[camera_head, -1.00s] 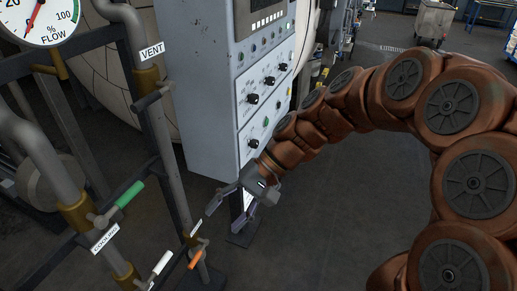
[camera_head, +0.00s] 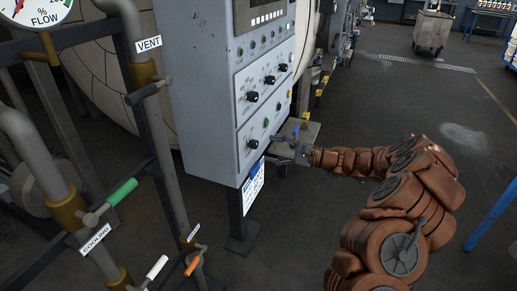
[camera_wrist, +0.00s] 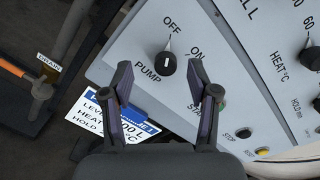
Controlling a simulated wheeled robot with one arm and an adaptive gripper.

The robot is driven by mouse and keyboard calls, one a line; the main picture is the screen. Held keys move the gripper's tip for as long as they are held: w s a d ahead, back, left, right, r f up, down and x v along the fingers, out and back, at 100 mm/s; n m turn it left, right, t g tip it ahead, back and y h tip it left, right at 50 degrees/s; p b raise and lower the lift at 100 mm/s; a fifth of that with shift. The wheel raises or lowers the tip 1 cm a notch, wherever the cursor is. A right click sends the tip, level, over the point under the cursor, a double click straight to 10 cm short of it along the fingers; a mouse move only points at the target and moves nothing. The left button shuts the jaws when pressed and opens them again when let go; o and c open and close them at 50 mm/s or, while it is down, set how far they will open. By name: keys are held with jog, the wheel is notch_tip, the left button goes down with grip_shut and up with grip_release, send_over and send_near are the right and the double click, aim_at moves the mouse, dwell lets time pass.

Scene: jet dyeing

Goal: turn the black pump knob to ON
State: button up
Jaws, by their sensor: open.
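The black pump knob (camera_wrist: 167,65) sits on the grey control panel between the labels PUMP, OFF and ON in the wrist view. Its white mark points toward OFF. In the head view the knob (camera_head: 253,143) is at the lower left of the panel front. My gripper (camera_wrist: 160,70) is open and empty, its two fingertips to the left and right of the knob in the wrist view. Whether they touch it cannot be told. In the head view my gripper (camera_head: 272,149) is just right of the knob, in front of the panel's lower part.
START and STOP buttons (camera_wrist: 243,133) lie right of the knob. Other black knobs (camera_head: 252,96) are above it. A blue and white card (camera_head: 253,186) hangs below the panel. Pipes with a green-handled valve (camera_head: 122,193) stand at left. Open floor lies behind my arm.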

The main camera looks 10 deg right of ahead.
aim_at(257, 145)
jog(key=shift+m+t, duration=0.5)
jog(key=shift+w+a+f+p, duration=0.25)
jog(key=shift+w+a, duration=0.4)
jog(key=shift+w, duration=0.25)
jog(key=shift+w+a+f+p, duration=0.2)
jog(key=shift+w+a+f, duration=0.1)
jog(key=shift+w+a, duration=0.55)
jog(key=shift+w+a+f+p, duration=0.25)
jog(key=shift+w+a, duration=0.25)
jog(key=shift+w, duration=0.5)
grip_shut()
